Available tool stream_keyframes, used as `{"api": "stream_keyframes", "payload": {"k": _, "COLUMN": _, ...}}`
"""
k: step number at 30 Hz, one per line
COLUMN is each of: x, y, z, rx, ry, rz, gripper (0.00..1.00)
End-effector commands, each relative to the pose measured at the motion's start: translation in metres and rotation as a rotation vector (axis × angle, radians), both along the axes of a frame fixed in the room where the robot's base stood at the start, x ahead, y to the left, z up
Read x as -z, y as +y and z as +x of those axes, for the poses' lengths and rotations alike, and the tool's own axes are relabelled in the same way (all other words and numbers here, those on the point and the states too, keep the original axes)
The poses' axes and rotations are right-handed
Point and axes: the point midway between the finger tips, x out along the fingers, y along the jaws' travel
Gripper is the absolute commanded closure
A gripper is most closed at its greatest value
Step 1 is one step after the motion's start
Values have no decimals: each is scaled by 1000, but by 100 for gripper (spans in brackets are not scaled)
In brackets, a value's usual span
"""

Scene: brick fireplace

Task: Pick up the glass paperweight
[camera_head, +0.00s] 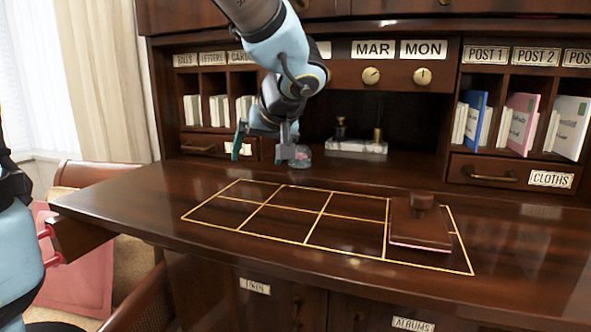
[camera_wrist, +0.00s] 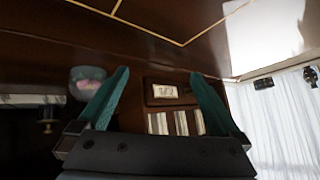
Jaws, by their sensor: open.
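The glass paperweight (camera_head: 302,158) is a small clear dome with pink inside, at the back of the desktop. It also shows in the wrist view (camera_wrist: 87,83), beside the left finger and outside the gap between the fingers. My gripper (camera_head: 262,152) reaches down at the back of the desk, just left of the paperweight in the head view. Its teal fingers are apart and nothing is between them in the wrist view (camera_wrist: 158,74). Whether a finger touches the glass I cannot tell.
The desktop (camera_head: 130,195) has a gold-lined grid. A dark wooden block with a knob (camera_head: 420,222) sits on its right. A pale inkstand (camera_head: 356,147) stands right of the paperweight. Cubbies with cards (camera_head: 218,108) and a small drawer (camera_head: 215,146) are close behind my gripper. The front desktop is clear.

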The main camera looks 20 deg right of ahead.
Motion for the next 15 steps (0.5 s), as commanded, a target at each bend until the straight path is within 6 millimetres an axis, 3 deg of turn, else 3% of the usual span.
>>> {"api": "stream_keyframes", "payload": {"k": 1, "x": 8, "y": -27, "z": -10, "rx": 31, "ry": -52, "rz": -28, "gripper": 0}}
{"api": "stream_keyframes", "payload": {"k": 6, "x": -10, "y": -87, "z": -38, "rx": 77, "ry": -209, "rz": -146, "gripper": 0}}
{"api": "stream_keyframes", "payload": {"k": 11, "x": -23, "y": -114, "z": -55, "rx": 97, "ry": -277, "rz": -223, "gripper": 0}}
{"api": "stream_keyframes", "payload": {"k": 15, "x": -23, "y": -120, "z": -47, "rx": 96, "ry": -291, "rz": -239, "gripper": 0}}
